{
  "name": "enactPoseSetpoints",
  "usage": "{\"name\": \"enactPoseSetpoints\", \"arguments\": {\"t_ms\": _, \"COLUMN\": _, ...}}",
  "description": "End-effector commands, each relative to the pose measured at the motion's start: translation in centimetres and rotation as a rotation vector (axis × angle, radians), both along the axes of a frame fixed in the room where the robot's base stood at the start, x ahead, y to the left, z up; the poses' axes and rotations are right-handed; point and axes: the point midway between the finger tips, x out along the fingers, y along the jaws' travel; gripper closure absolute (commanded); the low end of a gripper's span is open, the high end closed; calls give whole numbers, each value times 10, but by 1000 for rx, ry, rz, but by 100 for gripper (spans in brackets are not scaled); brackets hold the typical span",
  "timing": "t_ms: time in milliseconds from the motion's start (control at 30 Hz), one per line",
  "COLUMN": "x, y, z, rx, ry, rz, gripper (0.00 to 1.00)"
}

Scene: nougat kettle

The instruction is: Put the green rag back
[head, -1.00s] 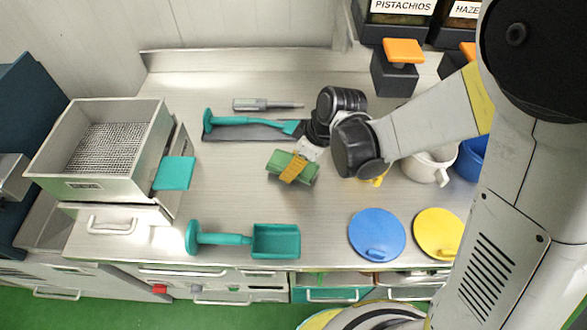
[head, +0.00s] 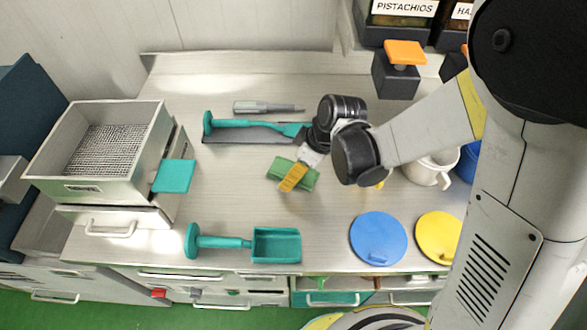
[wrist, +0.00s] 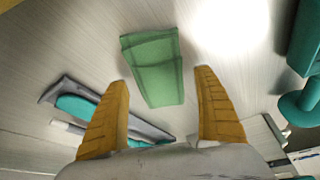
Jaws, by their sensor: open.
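The green rag (head: 279,167) lies folded on the steel worktop, right of the middle of the bench. My gripper (head: 290,186) is over it in the head view, and a yellow finger covers part of the rag. In the wrist view the rag (wrist: 155,68) shows between the two yellow fingers of my gripper (wrist: 163,80), mostly beyond their tips. The fingers are apart with nothing held. I cannot tell the exact height of the fingertips above the rag.
A teal scraper (head: 255,124) on a dark tray and a grey-handled tool (head: 262,107) lie behind the rag. A teal scoop (head: 276,245), blue lid (head: 378,238) and yellow lid (head: 440,236) lie along the front. A metal sieve box (head: 135,170) stands left. Bare steel lies left of the rag.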

Motion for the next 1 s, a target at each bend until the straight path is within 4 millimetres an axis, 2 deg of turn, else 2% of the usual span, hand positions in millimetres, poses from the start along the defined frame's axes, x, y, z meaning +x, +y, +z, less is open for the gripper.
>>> {"name": "enactPoseSetpoints", "arguments": {"t_ms": 200, "x": -6, "y": -17, "z": 48, "rx": 0, "ry": 0, "rz": -2, "gripper": 21}}
{"name": "enactPoseSetpoints", "arguments": {"t_ms": 400, "x": -12, "y": -33, "z": 87, "rx": 0, "ry": 1, "rz": -2, "gripper": 21}}
{"name": "enactPoseSetpoints", "arguments": {"t_ms": 600, "x": -15, "y": -41, "z": 105, "rx": 0, "ry": 0, "rz": -1, "gripper": 21}}
{"name": "enactPoseSetpoints", "arguments": {"t_ms": 833, "x": -15, "y": -46, "z": 111, "rx": -1, "ry": -1, "rz": -22, "gripper": 21}}
{"name": "enactPoseSetpoints", "arguments": {"t_ms": 933, "x": -19, "y": -61, "z": 126, "rx": -8, "ry": -9, "rz": -117, "gripper": 21}}
{"name": "enactPoseSetpoints", "arguments": {"t_ms": 1000, "x": -24, "y": -79, "z": 143, "rx": -13, "ry": -19, "rz": -232, "gripper": 21}}
